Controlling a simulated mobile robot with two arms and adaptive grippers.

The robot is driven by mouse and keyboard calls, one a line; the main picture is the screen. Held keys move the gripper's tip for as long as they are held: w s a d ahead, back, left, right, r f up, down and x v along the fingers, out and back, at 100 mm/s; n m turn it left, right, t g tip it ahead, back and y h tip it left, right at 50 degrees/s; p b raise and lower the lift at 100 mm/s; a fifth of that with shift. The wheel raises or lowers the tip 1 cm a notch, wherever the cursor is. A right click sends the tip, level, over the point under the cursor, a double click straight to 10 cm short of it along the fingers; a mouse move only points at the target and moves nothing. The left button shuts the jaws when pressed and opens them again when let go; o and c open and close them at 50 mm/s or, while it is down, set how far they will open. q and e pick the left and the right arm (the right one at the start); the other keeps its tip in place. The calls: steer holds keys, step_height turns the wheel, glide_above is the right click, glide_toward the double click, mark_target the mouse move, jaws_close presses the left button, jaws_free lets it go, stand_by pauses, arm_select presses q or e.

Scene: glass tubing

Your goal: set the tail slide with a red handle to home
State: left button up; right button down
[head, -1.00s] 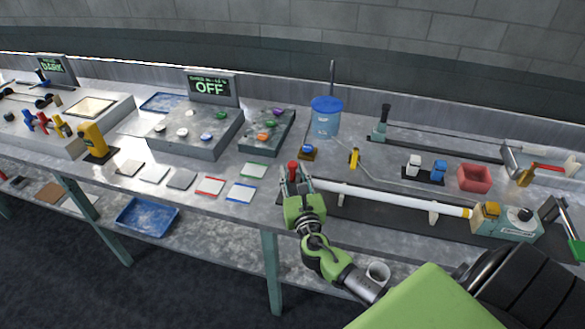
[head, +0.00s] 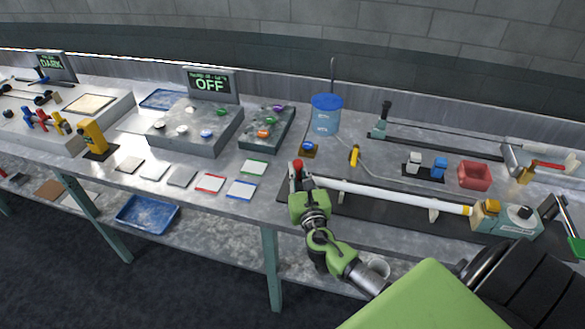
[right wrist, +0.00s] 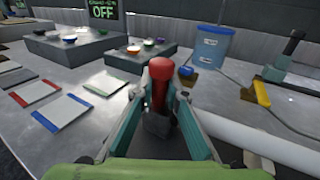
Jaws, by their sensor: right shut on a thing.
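The red handle (head: 298,165) of the tail slide stands upright at the left end of the long white glass tube (head: 390,195). In the right wrist view the red handle (right wrist: 160,82) rises from a dark block between my fingers. My right gripper (head: 298,180) is shut on this handle, one finger on each side of it. The right wrist view also shows my right gripper (right wrist: 160,110) around the handle. The foot of the slide is mostly hidden by my gripper. My left gripper is not in view.
A blue bucket (head: 326,116) and a yellow-handled tool (head: 354,156) stand behind the tube. Coloured-edged tiles (head: 241,190) lie to the left. A teal machine head (head: 505,221) is at the tube's right end. A red bin (head: 474,174) stands behind it.

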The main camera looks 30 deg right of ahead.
steer(key=shift+s+d+r, duration=0.5)
steer(key=shift+s+d, duration=0.15)
steer(key=shift+d, duration=0.15)
steer(key=c, duration=2)
jaws_free()
steer(key=shift+s+a, duration=0.1)
steer(key=shift+f, duration=0.1)
steer(key=shift+s+a+f, duration=0.2)
steer(key=shift+s, duration=0.2)
steer(key=v, duration=1.1)
steer(key=shift+r, duration=0.2)
